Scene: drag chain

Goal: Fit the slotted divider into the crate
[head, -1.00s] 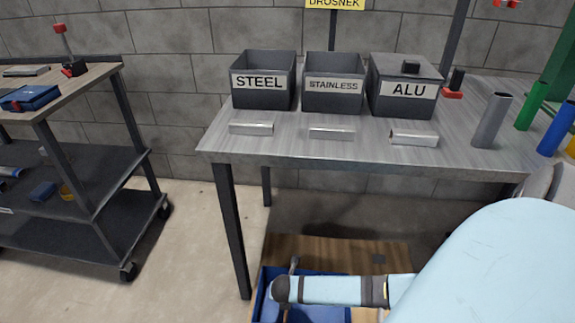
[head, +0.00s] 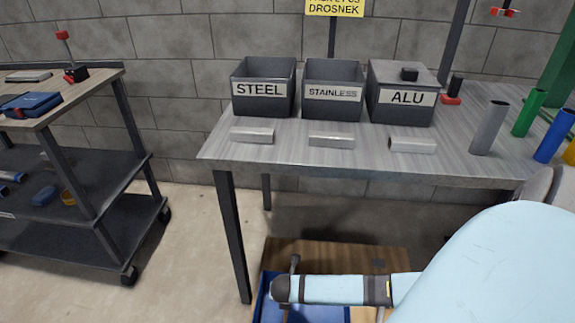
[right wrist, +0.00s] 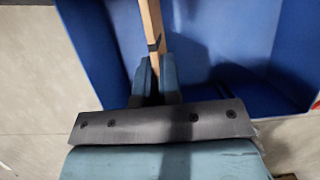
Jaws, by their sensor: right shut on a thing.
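My right gripper (right wrist: 154,88) is shut on a pale wooden strip (right wrist: 151,22), which I take to be the slotted divider. A dark notch or mark shows on the strip just above the fingertips. The blue crate (right wrist: 108,35) lies around and beneath the strip in the right wrist view. I cannot tell whether the strip touches the crate. In the head view the crate (head: 318,315) sits low, partly hidden behind my right arm. My right gripper is not clearly seen there. My left gripper is not in view.
The crate stands on a brown wooden surface (head: 345,252) below the grey table (head: 300,165). The table carries labelled STEEL (head: 263,90), STAINLESS (head: 334,92) and ALU (head: 402,97) bins. A shelved cart (head: 75,190) stands left, with open floor between.

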